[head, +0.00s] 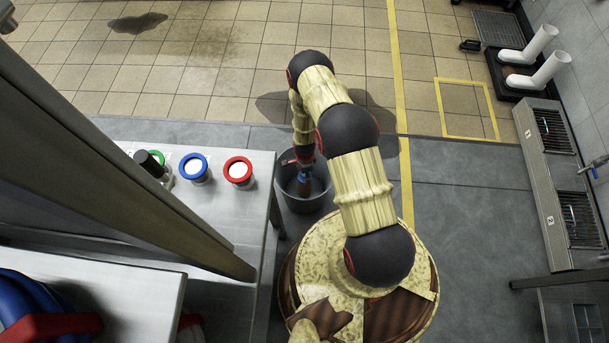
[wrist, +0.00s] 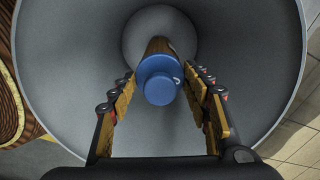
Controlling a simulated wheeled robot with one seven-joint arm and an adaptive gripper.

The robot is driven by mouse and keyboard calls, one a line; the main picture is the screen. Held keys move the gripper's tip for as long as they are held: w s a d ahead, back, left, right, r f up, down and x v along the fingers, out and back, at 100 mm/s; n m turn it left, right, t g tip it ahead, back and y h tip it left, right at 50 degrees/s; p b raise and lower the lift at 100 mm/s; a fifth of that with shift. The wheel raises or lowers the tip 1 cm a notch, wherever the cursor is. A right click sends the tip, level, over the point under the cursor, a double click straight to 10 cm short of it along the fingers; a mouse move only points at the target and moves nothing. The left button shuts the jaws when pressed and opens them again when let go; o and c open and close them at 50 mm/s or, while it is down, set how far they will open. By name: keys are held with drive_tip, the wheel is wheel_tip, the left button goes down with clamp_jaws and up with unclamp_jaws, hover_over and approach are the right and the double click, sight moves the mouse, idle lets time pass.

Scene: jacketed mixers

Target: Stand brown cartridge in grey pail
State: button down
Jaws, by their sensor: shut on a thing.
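The brown cartridge (wrist: 157,46) has a blue cap on its near end and points down into the grey pail (wrist: 62,70). My gripper (wrist: 160,82) is shut on the cartridge, one finger on each side of it near the cap. In the head view the pail (head: 287,199) stands on the floor beside the steel table, and the cartridge (head: 304,188) shows inside its mouth. Whether the cartridge's lower end touches the pail's bottom cannot be told.
A steel table (head: 225,217) stands left of the pail. On it are a red-ringed jar (head: 238,171), a blue-ringed jar (head: 195,168), a green-ringed jar (head: 158,158) and a black-topped item (head: 149,164). A dark slanting beam (head: 110,160) crosses the left. Tiled floor lies open beyond.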

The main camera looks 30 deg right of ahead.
drive_tip(key=shift+f, duration=0.1)
drive_tip(key=c, duration=0.9)
unclamp_jaws()
